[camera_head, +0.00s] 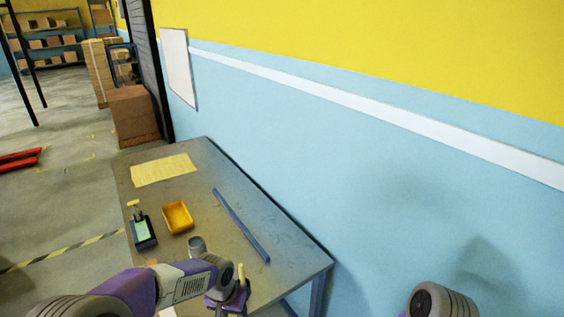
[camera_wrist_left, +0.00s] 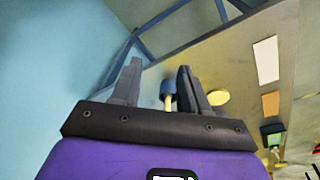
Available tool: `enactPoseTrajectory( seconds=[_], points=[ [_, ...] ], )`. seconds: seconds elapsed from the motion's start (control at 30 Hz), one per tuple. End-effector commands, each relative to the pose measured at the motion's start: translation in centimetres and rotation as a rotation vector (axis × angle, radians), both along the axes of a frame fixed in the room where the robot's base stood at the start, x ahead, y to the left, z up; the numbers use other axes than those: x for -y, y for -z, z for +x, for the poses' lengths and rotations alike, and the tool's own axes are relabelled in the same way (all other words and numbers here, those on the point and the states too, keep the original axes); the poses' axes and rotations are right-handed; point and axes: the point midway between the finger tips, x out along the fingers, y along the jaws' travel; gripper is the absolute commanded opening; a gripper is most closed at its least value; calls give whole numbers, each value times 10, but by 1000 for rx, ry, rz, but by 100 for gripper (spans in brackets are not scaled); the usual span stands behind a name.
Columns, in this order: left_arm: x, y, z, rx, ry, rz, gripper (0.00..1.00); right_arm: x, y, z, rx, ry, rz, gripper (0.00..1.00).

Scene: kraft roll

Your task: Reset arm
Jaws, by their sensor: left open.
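My left gripper (camera_head: 230,297) is low over the near end of the grey table (camera_head: 232,195) in the head view. Its open fingers (camera_wrist_left: 160,88) show in the left wrist view. A dark blue piece with a pale yellow stem (camera_wrist_left: 168,100) shows between the fingers there; I cannot tell whether they touch it. A pale yellow stick (camera_head: 241,274) stands up beside the gripper in the head view. Part of my right arm shows at the bottom right, with its gripper out of view.
On the table are a tan sheet (camera_head: 163,170), a yellow tray (camera_head: 177,217), a black tray with a green pad (camera_head: 144,234), a blue bar (camera_head: 240,225) and a grey cup (camera_head: 196,246). The blue wall (camera_head: 330,170) runs along the table's right side.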

Motion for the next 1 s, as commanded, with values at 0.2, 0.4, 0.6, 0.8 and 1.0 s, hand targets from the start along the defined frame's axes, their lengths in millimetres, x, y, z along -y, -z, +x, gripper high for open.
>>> enactPoseTrajectory(
  seconds=[0.2, 0.4, 0.6, 0.8, 1.0],
  points=[
    [11, 77, -26, -58, -37, -93, 44, 0, 1, 1, 3, 0, 0, 43],
    [22, 159, -78, -116, -138, -205, 44, 0, 0, 1, 1, -1, 0, 43],
    [30, 220, -149, -157, -299, -285, 44, 0, 1, 1, 2, 0, 0, 43],
    [32, 238, -182, -162, -382, -297, 44, 0, 1, 1, 1, -1, 0, 43],
    [32, 239, -184, -157, -391, -298, 44, 0, 0, 1, 2, 1, 0, 43]
  ],
)
